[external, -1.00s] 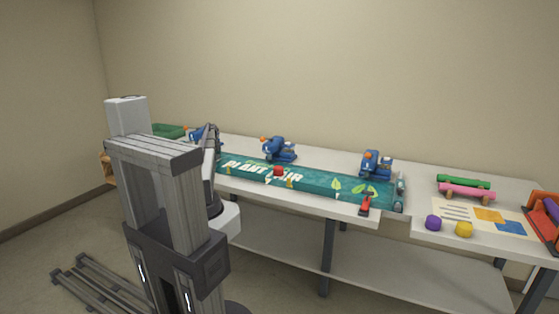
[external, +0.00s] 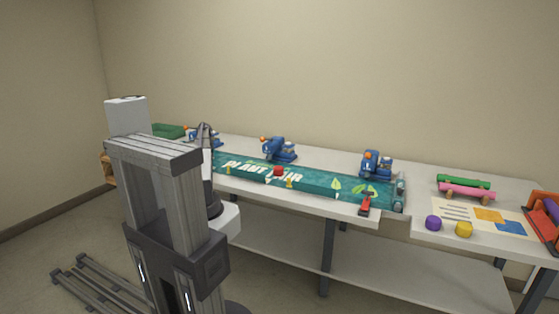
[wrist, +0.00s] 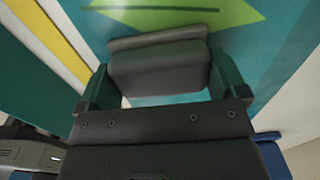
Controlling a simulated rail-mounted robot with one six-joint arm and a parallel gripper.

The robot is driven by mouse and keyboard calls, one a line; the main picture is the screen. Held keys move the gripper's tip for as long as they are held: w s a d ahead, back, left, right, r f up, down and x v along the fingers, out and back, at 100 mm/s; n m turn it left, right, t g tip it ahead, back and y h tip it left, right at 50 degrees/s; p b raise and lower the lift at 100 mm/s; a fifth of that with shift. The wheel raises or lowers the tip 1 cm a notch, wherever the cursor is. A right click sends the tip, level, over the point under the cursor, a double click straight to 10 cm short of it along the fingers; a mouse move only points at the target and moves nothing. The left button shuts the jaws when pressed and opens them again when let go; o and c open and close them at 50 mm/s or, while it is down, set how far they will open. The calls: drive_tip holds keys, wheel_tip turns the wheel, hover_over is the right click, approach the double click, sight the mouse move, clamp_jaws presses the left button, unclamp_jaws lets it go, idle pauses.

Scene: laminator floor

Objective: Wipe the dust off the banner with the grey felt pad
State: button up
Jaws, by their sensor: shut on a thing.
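The teal banner (external: 318,182) lies flat along the table, with white lettering and green leaf shapes. In the wrist view its teal surface with a green shape (wrist: 180,18) and white and yellow stripes fills much of the picture. My gripper (wrist: 160,78) is shut on the dark grey felt pad (wrist: 158,68), which sits between its two fingers over the banner. I cannot tell whether the pad touches the banner. In the external view the gripper and pad are hidden behind my column. No dust can be made out.
Blue clamp-like devices (external: 278,149) (external: 376,163) stand along the banner's back edge. Purple (external: 432,222) and yellow (external: 464,229) pieces lie to the right, near a printed sheet (external: 511,218).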

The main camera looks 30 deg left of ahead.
sight(222, 163)
drive_tip(key=shift+w+d, duration=0.2)
drive_tip(key=shift+d, duration=2.75)
drive_tip(key=shift+w+d, duration=0.2)
drive_tip(key=shift+d, duration=2.7)
wheel_tip(222, 163, up, 6)
drive_tip(key=p, duration=0.6)
drive_tip(key=shift+a, duration=0.1)
wheel_tip(222, 163, up, 3)
drive_tip(key=p, duration=0.3)
